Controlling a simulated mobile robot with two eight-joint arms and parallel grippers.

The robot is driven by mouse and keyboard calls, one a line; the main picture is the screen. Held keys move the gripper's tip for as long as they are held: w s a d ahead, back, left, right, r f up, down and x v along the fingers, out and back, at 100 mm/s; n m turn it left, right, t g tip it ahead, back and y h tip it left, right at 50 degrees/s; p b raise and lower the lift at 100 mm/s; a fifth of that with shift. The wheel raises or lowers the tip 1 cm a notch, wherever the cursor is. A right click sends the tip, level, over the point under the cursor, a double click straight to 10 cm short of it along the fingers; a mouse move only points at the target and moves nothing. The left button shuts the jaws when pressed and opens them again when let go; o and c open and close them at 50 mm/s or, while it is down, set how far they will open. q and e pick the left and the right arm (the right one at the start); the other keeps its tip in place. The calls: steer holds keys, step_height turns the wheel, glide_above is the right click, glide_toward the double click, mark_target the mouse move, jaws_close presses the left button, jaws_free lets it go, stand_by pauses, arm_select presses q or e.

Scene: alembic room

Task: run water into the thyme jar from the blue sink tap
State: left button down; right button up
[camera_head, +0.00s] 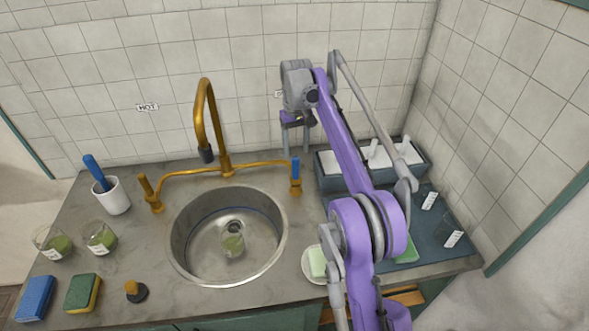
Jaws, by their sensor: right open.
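A glass jar (233,243) with green contents stands in the round steel sink (181,256), near the drain. No label can be read on it, so I cannot confirm it is the thyme jar. The brass tap (203,110) arches over the back of the sink, its dark nozzle behind and left of the jar. No water stream shows. The blue tap handle (296,170) stands upright at the right end of the brass pipe. My right gripper (297,148) is open and empty, its fingers pointing down just above the blue handle. My left gripper is out of view.
Two jars with green contents (100,238) (54,243), sponges (82,293) and a plug (136,291) lie left. A white cup (113,196) holds a blue-handled tool. Right are a soap dish (308,270), a grey rack (335,182) and glasses (448,230). My right arm crosses this side.

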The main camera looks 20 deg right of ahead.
mark_target(295, 178)
step_height(295, 178, down, 10)
steer(key=shift+r+b, duration=0.15)
steer(key=shift+b, duration=0.45)
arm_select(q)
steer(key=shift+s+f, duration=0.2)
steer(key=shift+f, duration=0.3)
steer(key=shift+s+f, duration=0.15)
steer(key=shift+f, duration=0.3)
arm_select(e)
steer(key=shift+s, duration=0.1)
steer(key=c, duration=1)
jaws_close()
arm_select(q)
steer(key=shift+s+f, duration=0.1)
arm_select(e)
steer(key=shift+s+a, duration=0.1)
steer(key=shift+a, duration=0.05)
